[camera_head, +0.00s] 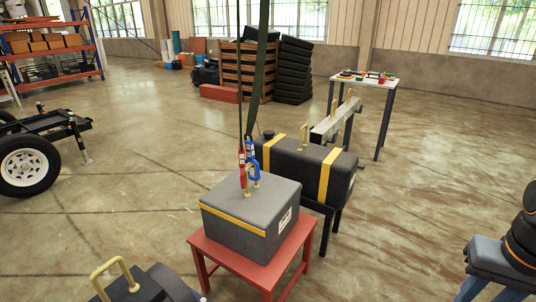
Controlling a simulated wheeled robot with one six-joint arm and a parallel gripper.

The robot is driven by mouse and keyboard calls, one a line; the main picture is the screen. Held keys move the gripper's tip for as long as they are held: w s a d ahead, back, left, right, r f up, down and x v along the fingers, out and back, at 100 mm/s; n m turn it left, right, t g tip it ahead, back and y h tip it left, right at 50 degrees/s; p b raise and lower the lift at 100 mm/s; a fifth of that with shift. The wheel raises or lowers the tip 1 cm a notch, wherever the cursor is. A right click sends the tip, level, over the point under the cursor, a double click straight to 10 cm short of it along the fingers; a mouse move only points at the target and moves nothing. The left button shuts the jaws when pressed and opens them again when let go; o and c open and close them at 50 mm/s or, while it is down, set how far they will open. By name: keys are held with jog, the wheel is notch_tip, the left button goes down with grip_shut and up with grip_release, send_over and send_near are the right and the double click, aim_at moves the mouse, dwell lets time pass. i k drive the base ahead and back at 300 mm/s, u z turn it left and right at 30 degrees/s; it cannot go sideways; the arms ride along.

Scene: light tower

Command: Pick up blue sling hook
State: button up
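The blue sling hook (252,152) hangs at the end of a dark green sling (259,65) in the middle of the view. It is just above the grey box with a yellow stripe (228,221), at the brass lifting loop (247,178) on its top. I cannot tell whether the hook is through the loop or only in front of or behind it. A red sling hook (241,168) hangs close against its left side. My gripper is not in view.
The grey box stands on a red table (222,257). Behind it is a black tank with yellow bands (305,168) on a dark stand. A dark object with a brass handle (113,273) is at lower left. Tyres (521,238) stand at right. Open floor (130,185) lies left.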

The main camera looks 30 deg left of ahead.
aim_at(249, 143)
jog(key=i, duration=0.8)
jog(key=u, duration=2.05)
jog(key=i, duration=0.5)
jog(key=u, duration=0.05)
